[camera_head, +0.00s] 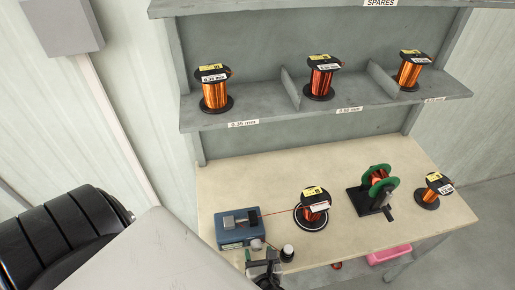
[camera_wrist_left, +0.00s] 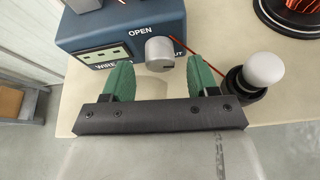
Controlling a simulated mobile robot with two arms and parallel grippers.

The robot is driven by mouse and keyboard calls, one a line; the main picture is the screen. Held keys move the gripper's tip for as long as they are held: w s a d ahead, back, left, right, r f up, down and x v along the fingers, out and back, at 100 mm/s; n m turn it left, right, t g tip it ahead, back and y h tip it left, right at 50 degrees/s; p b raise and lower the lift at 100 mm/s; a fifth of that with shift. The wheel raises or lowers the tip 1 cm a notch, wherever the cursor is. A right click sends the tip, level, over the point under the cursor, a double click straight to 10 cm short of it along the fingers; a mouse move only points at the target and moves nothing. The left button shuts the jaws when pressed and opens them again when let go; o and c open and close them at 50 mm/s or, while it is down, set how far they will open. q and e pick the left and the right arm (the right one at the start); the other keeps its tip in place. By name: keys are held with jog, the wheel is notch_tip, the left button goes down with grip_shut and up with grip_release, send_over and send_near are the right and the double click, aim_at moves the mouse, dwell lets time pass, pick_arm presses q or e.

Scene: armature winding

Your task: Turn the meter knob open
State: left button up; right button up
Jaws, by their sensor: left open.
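The blue meter (camera_head: 240,232) sits near the front left of the workbench, with a wire running from its right side. Its grey round knob (camera_wrist_left: 160,53) is on the front face, under the word OPEN; the label at its right is partly hidden and ends in "UT". The knob also shows in the head view (camera_head: 257,244). My left gripper (camera_wrist_left: 161,72) is open, with one green finger to each side of the knob and gaps between. In the head view my left gripper (camera_head: 263,260) is at the bench's front edge, in front of the meter. My right gripper is not in view.
A black holder with a white round top (camera_wrist_left: 264,70) stands close by my right-hand finger. Copper wire spools (camera_head: 315,207) and a green-flanged winder (camera_head: 379,181) stand to the right on the bench (camera_head: 225,175). More spools are on the shelf above.

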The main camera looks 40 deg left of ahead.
pick_arm(q)
jog(key=shift+x, duration=1.05)
jog(key=c, duration=0.9)
